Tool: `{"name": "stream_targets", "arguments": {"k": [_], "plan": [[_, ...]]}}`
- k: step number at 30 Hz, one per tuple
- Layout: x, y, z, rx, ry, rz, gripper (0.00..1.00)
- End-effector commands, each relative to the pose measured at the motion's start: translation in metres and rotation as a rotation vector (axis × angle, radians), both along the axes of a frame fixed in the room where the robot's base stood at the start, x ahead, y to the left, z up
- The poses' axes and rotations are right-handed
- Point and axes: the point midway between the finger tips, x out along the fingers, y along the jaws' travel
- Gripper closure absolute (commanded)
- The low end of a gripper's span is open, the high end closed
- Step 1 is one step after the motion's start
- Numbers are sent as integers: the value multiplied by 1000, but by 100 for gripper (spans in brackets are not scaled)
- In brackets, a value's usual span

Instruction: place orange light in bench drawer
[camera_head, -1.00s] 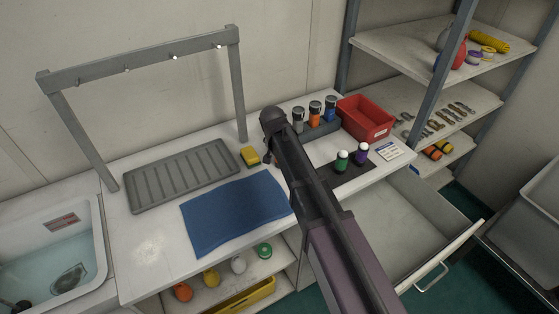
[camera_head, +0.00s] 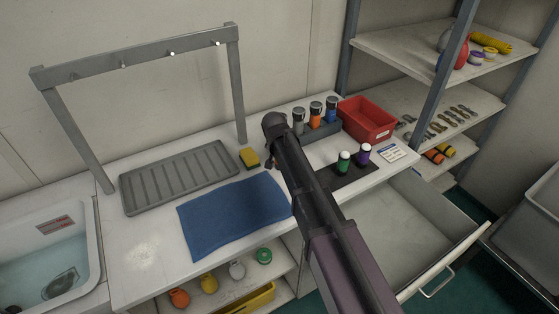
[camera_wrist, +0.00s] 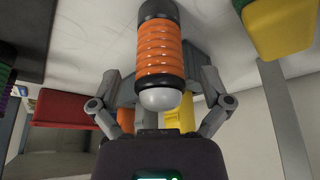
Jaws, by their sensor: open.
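The orange light (camera_wrist: 160,55) has a ribbed orange body, black end and pale domed lens. In the wrist view it lies between the fingers of my gripper (camera_wrist: 158,80), lens towards me, black end against or near the white bench. My gripper is open around it; I cannot tell whether a finger touches it. In the head view my arm hides this light and most of the gripper (camera_head: 269,160), which is low over the bench beside the yellow sponge. The bench drawer (camera_head: 392,226) is pulled open at the right and its visible floor is empty.
A red bin (camera_head: 367,120), a rack of grey, orange and blue canisters (camera_head: 315,115), and a green light (camera_head: 344,161) and purple light (camera_head: 363,153) stand nearby. Shelving (camera_head: 440,110) rises right.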

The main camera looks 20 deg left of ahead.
Motion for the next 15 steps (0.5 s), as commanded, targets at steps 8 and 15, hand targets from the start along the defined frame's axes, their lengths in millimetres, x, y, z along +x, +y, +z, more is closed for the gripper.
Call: {"name": "stream_targets", "arguments": {"k": [8, 15], "plan": [[0, 0, 0, 0, 0, 0, 26], [0, 0, 0, 0, 0, 0, 97]]}}
